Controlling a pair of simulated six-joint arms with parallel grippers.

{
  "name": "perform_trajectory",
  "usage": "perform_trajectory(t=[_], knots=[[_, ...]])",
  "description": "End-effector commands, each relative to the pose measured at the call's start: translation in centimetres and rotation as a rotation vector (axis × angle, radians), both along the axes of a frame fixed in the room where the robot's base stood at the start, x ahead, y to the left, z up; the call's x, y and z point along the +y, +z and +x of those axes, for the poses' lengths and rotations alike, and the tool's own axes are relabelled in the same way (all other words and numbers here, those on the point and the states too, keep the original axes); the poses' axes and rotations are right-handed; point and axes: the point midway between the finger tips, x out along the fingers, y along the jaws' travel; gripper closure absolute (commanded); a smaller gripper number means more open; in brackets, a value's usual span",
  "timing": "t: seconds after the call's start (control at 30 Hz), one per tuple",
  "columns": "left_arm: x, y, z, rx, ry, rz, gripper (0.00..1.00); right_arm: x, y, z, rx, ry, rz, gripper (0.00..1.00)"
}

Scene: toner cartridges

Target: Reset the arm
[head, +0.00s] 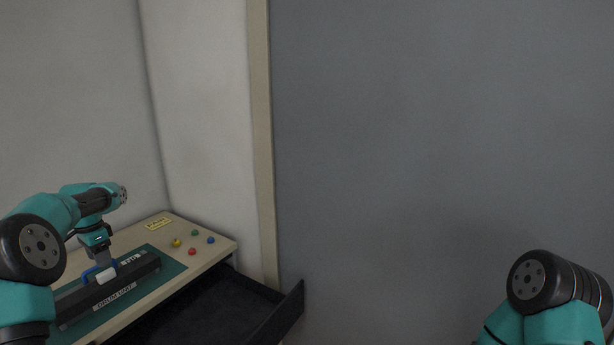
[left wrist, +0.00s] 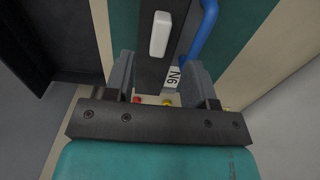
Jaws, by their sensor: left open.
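The black drum unit (head: 88,300) lies on a green mat on the table at the lower left of the head view. It has a blue handle (left wrist: 207,28) and a small white tag (left wrist: 173,77). My left gripper (head: 103,262) points down over the drum unit, close to its blue handle. In the left wrist view my left gripper's fingers (left wrist: 162,78) are spread apart, with the unit's black body (left wrist: 149,65) showing between and beyond them. Whether they touch it I cannot tell. My right arm shows at the lower right of the head view, but its gripper is out of frame.
The wooden table (head: 212,252) carries several coloured knobs and a yellow label (head: 158,224). A dark open drawer (head: 215,305) extends from the table's front. A wall post (head: 262,150) and grey wall (head: 440,150) stand behind; the space before the wall looks clear.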

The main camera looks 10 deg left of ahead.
Motion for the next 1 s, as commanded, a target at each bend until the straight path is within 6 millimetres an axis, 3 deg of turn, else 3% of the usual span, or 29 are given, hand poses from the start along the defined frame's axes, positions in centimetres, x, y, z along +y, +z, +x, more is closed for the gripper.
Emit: perform_trajectory(t=[0.6,0.9,1.0], knots=[[0.0,9.1,0.0,-0.001,0.0,0.0,0.49,0.0,0.0,0.0,0.0,0.0,0.0,0.0],[-0.1,11.5,0.0,0.0,-0.001,0.0,0.49,0.0,0.0,0.0,0.0,0.0,0.0,0.0],[0.0,10.7,0.0,0.003,-0.001,-0.001,0.49,0.0,0.0,0.0,0.0,0.0,0.0,0.0]])
